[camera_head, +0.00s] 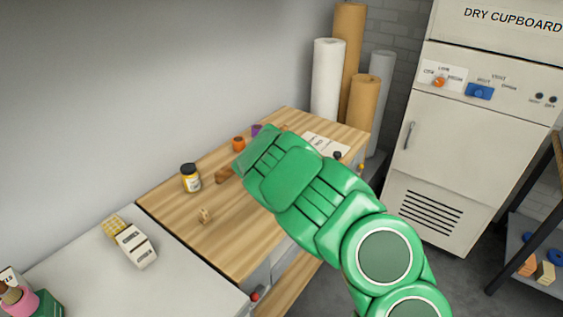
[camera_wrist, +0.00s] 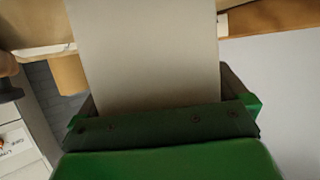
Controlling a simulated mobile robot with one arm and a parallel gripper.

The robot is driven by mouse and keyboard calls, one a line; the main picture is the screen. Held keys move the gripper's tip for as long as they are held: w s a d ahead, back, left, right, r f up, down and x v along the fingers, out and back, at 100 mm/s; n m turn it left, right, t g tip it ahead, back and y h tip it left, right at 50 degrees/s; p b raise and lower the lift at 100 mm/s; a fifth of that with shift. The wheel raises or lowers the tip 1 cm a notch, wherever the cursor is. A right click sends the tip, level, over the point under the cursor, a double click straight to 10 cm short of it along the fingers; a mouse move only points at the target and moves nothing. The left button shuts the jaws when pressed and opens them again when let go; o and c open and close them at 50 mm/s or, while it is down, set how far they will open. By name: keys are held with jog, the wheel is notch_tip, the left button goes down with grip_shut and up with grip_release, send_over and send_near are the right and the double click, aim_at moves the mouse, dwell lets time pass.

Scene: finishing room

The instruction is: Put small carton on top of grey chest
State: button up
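My gripper (camera_wrist: 160,118) shows in the wrist view with its fingers on either side of a plain pale beige box (camera_wrist: 146,55), which I take to be the small carton. The gripper looks shut on it, and the far end runs out of the picture. In the head view my green arm reaches over the wooden bench and hides the gripper and the carton. A unit with a light grey top (camera_head: 90,275) stands at the lower left. I cannot tell whether it is the grey chest.
A white labelled block (camera_head: 137,246) lies on the grey top. Tall rolls (camera_head: 326,80) and a dry cupboard (camera_head: 455,150) stand behind.

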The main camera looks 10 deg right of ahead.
jog(key=shift+r, duration=0.15)
jog(key=shift+s+a+r, duration=0.1)
jog(key=shift+s+r, duration=0.1)
jog(key=shift+s, duration=0.3)
jog(key=v, duration=1.1)
